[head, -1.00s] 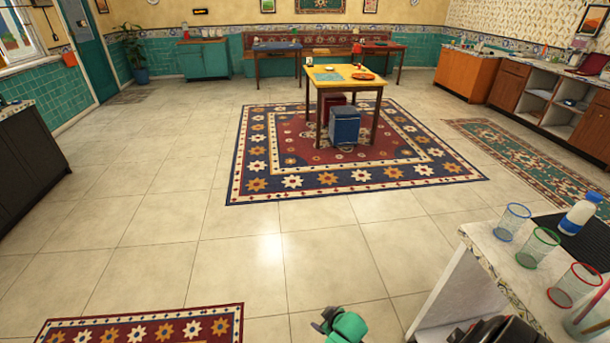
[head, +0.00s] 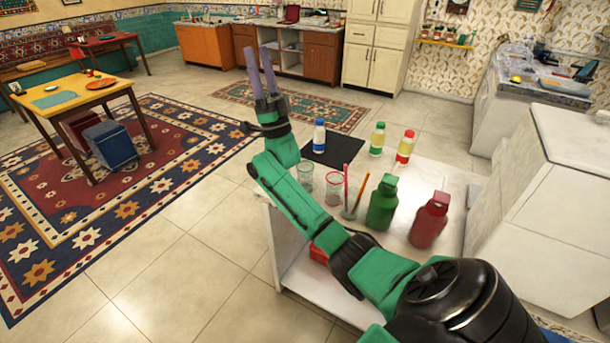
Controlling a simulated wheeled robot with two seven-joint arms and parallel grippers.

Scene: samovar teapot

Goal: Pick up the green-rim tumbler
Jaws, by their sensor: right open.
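The green-rim tumbler (head: 305,176) is a clear glass standing upright on the white counter, just right of my right arm. The red-rim tumbler (head: 333,190) stands close to its right. My right gripper (head: 259,58) is open and empty, its two purple fingers pointing up in the picture. It shows above and left of the green-rim tumbler, apart from it and past the counter's left edge. The blue-rim tumbler cannot be made out. My left gripper is not in view.
A glass with coloured sticks (head: 351,208), a green bottle (head: 382,203) and a red bottle (head: 428,221) stand nearby on the counter (head: 450,178). Two yellowish bottles stand behind.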

